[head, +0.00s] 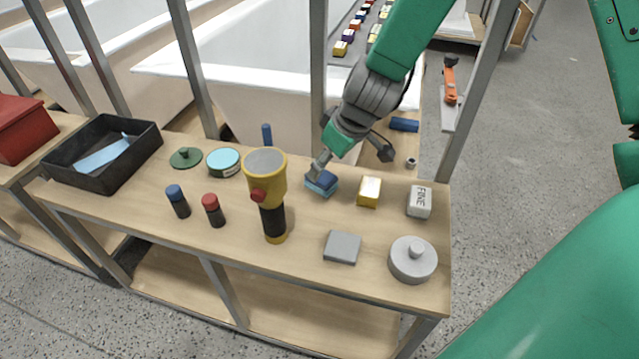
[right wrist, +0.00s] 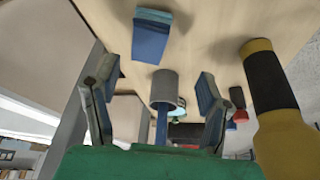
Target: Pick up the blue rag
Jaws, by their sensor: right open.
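A small folded two-tone blue rag (head: 321,183) lies on the wooden bench, left of a yellow block. It also shows in the right wrist view (right wrist: 151,36), beyond the fingertips at the top left. My right gripper (head: 352,163) reaches down from the upper right and is open. In the head view one finger overlaps the rag's upper edge; I cannot tell whether they touch. In the right wrist view the two fingers (right wrist: 157,78) are spread, and the rag is not between them. My left gripper is not in view.
A yellow-and-black tool (head: 266,190) stands left of the rag. The yellow block (head: 369,192), a white block (head: 419,201), a grey pad (head: 343,247) and a round grey piece (head: 412,260) lie nearby. A black tray (head: 101,176) is at the left. Upright posts stand behind.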

